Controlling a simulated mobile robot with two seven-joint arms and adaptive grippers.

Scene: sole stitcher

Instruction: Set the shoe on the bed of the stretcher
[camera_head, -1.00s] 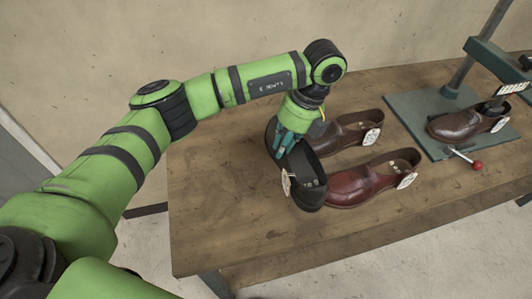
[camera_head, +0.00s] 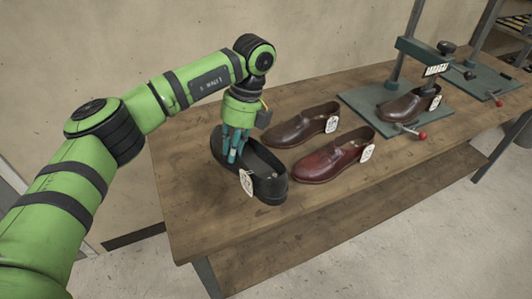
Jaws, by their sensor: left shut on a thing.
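My left gripper (camera_head: 232,152) is shut on a black shoe (camera_head: 268,187) near the table's left end. The fingers grip it near the far end of its opening; its heel end points toward the front right, with a white tag hanging there. I cannot tell whether its sole touches the table. The nearer stretcher has a green bed (camera_head: 357,99), a post and a press arm. A dark brown shoe (camera_head: 402,107) with a tag sits on that bed, under the press arm. My right gripper is not in view.
A brown shoe (camera_head: 298,126) and a reddish shoe (camera_head: 330,160), both tagged, stand right of the black shoe. A second stretcher (camera_head: 490,82) is farther right. A red-knobbed lever (camera_head: 422,135) sticks out in front. The wooden table (camera_head: 225,225) is bare at its front left.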

